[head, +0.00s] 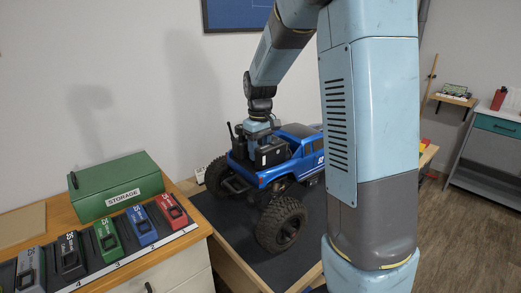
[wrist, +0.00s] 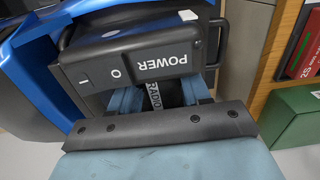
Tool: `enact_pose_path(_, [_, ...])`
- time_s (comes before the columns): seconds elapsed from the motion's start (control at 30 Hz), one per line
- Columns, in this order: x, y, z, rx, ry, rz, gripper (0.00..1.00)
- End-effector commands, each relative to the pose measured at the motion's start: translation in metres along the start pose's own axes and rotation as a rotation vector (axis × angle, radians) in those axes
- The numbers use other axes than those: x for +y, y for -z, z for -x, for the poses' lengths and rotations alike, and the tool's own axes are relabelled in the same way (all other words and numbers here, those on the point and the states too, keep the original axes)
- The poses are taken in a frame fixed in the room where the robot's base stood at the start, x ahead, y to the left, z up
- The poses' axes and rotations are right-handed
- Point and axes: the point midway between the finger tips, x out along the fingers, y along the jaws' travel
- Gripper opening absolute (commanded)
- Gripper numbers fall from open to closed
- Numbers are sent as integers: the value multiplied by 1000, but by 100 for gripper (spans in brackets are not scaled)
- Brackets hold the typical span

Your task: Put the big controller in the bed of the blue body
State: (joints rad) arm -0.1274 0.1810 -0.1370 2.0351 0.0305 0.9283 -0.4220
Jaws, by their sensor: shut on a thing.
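The big controller (head: 271,155) is a black box with an antenna at its left, at the bed of the blue body (head: 293,165), behind the cab. I cannot tell whether it rests on the bed floor or hangs just above it. In the wrist view the controller (wrist: 125,62) shows a POWER label, I and O marks and side handles, with the blue body (wrist: 35,40) at the left. My gripper (head: 259,131) reaches down from above and is shut on the controller. In the wrist view my gripper (wrist: 160,98) has a finger on each side of a strip marked RADIO.
The truck's big wheels (head: 281,224) stand on a dark mat (head: 225,210). To the left, a wooden bench holds a green STORAGE box (head: 117,186) and a rack of coloured units such as a red one (head: 171,211). A white wall stands behind.

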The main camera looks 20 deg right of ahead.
Motion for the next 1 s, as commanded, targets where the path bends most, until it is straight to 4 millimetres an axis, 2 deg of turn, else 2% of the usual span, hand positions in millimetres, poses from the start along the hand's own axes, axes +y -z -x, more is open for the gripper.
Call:
enact_pose_path(0.27, [0,0,-1,1,0,-1,2])
enact_pose_path(0.3, [0,0,-1,0,0,-1,50])
enact_pose_path(0.53, [1,0,-1,1,0,-1,72])
enact_pose_path(0.83, [1,0,2,2,0,-2,73])
enact_pose_path(1.0, [2,0,19,5,-1,-2,73])
